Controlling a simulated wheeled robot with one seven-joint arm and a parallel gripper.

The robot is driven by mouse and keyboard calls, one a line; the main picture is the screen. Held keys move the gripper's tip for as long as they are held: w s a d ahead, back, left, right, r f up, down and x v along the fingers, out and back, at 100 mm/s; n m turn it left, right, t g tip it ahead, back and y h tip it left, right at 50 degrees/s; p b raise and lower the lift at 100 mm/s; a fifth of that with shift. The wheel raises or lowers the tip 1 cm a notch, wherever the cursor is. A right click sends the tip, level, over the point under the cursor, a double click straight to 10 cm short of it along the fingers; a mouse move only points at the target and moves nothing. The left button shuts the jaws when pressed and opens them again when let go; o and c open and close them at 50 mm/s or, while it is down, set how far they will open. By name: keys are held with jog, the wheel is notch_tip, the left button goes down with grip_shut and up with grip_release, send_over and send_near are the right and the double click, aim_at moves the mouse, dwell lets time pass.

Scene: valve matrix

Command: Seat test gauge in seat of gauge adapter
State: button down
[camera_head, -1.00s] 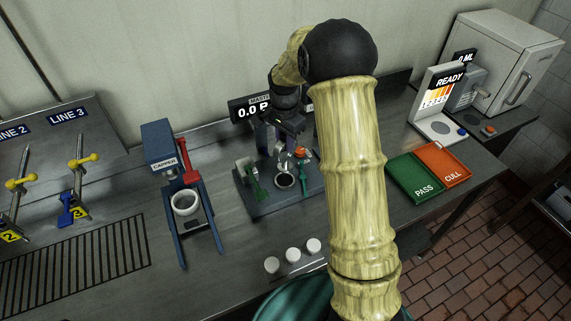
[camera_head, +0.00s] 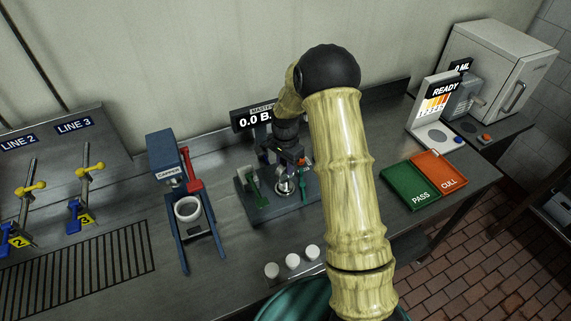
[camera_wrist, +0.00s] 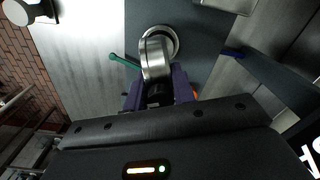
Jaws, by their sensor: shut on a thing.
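The test gauge (camera_wrist: 155,62) is a silver metal cylinder in the wrist view. My gripper (camera_wrist: 157,92) has purple fingers shut on its near end. The gauge adapter (camera_head: 268,209) is a dark base on the bench in the head view, and its plate also shows in the wrist view (camera_wrist: 205,50). The round, pale-rimmed seat (camera_wrist: 174,38) lies right behind the gauge, which covers most of it. I cannot tell whether the gauge touches the seat or is inside it. In the head view my gripper (camera_head: 290,158) is just above the silver gauge (camera_head: 284,186).
The capper (camera_head: 167,165) is farther left. Several white caps (camera_head: 292,261) lie in front. Green pass (camera_head: 410,188) and orange cull (camera_head: 438,170) trays are right.

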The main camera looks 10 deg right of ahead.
jog(key=shift+s+f, duration=0.15)
jog(key=shift+f, duration=0.3)
jog(key=c, duration=1.4)
grip_release()
jog(key=shift+a+f, duration=0.1)
jog(key=shift+o, duration=1.2)
jog(key=shift+w, duration=0.2)
jog(key=shift+r, duration=0.25)
notch_tip(320, 180, up, 12)
jog(key=b, duration=0.3)
jog(key=shift+f, duration=0.1)
